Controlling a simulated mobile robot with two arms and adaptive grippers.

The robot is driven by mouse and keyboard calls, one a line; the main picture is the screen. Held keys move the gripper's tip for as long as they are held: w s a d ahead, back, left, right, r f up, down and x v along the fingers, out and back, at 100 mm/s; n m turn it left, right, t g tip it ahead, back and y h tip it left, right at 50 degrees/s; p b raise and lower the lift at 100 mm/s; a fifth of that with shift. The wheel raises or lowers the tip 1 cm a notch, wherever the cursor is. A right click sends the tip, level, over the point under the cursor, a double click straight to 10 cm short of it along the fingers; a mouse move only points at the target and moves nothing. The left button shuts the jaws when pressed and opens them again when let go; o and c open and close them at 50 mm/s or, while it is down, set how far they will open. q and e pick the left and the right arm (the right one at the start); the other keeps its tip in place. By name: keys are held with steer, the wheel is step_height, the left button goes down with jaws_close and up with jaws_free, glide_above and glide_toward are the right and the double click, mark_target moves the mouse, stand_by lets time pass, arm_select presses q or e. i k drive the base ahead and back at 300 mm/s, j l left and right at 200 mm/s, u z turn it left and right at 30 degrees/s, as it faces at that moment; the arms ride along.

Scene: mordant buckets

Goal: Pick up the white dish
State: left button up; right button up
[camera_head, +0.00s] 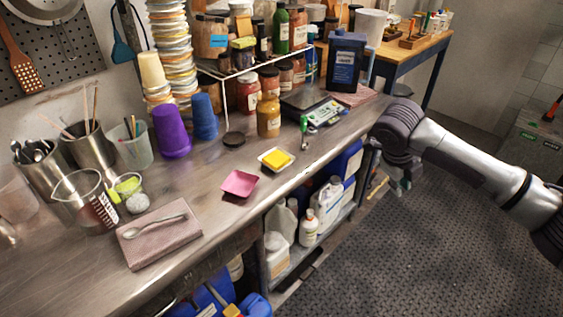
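The white dish (267,164) is a small square dish on the metal bench, near the bench's front edge, with something yellow in it. A pink dish (240,184) sits just in front of it to the left, apart from it. My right gripper (400,184) hangs beyond the bench's front edge, to the right of the white dish and well away from it. It is small and dark here, partly hidden by my arm, and its fingers cannot be made out. My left gripper is out of view.
A scale (309,103) is to the right. A spoon (153,226) lies on a folded cloth (160,246) at left. Jugs fill the shelf below. The floor at right is clear.

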mark_target(276, 160)
steer(key=l+u, duration=0.2)
steer(key=u, duration=0.25)
steer(key=l+u, duration=0.2)
steer(key=u, duration=0.25)
steer(key=l+u, duration=0.2)
steer(key=u, duration=0.25)
steer(key=k+j, duration=0.05)
